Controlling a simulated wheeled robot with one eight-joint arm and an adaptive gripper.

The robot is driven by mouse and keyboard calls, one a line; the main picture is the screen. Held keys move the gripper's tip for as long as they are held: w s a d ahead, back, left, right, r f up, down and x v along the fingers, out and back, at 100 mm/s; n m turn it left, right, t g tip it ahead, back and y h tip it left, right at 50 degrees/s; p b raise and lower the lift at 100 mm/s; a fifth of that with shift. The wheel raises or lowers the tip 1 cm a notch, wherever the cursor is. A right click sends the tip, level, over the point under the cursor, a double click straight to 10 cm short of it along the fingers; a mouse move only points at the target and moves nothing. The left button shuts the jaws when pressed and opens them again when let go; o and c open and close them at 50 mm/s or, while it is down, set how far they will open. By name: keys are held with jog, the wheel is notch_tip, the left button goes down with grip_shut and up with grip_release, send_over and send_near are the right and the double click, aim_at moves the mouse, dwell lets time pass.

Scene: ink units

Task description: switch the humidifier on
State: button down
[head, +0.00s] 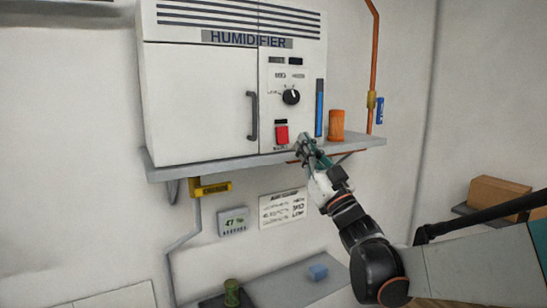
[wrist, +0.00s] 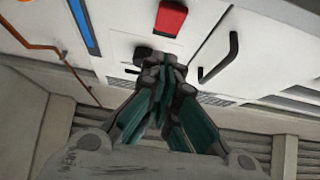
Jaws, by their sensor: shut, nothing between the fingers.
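The humidifier (head: 200,100) is a white box on a grey wall shelf, with its name on a label near the top. Its front panel has a black round knob (head: 291,97) and a red switch (head: 282,134) below it. The red switch also shows at the top of the wrist view (wrist: 171,18). My gripper (head: 303,140) is shut and empty, just right of and slightly below the red switch in the head view. In the wrist view its fingers (wrist: 163,62) are together below the switch, apart from it in the picture. They hide part of the panel there.
An orange canister (head: 336,125) stands on the shelf (head: 215,163) right of the humidifier, near a blue vertical gauge (head: 319,108). An orange pipe (head: 373,60) runs down the wall. A yellow valve block (head: 211,187) and a display (head: 233,221) are below the shelf.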

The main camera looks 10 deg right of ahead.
aim_at(284, 127)
jog(key=w, duration=0.1)
jog(key=w+a, duration=0.1)
jog(key=w, duration=0.1)
jog(key=w+p, duration=0.1)
jog(key=w, duration=0.1)
jog(key=shift+a+r, duration=0.15)
jog(key=shift+a, duration=0.1)
